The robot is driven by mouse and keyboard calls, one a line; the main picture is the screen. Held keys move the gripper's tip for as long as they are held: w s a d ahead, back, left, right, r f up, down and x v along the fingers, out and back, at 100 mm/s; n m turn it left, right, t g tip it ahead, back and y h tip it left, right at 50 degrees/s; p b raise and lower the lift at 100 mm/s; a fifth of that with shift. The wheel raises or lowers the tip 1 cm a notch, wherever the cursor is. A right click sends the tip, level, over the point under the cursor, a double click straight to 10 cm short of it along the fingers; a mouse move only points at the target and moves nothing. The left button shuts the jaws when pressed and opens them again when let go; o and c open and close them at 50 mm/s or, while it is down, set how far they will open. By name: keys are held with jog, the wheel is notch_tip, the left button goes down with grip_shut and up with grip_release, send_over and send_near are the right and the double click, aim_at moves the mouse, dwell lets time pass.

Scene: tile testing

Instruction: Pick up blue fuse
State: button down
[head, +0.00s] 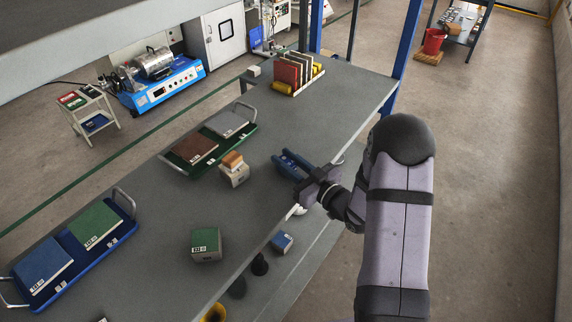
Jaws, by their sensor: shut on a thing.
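My gripper (290,166) reaches from the right over the grey table, near its right edge. It is shut on a dark blue piece (293,160), which looks like the blue fuse. The jaws and the piece are similar in colour, so their outlines are hard to separate. I cannot tell whether the piece touches the table top. A smaller blue block (281,242) with a white label sits on the lower level, below the table's edge.
Orange and beige blocks (233,170) stand left of my gripper, beside a green tray (178,161) with tiles. A green block (206,244) stands nearer. A blue tray (121,237) lies at left, and a tile rack (318,73) stands at the back. The table between rack and gripper is clear.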

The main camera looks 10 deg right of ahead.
aim_at(286, 160)
jog(key=shift+r, duration=0.15)
jog(key=shift+r+b, duration=0.9)
jog(key=shift+r, duration=4)
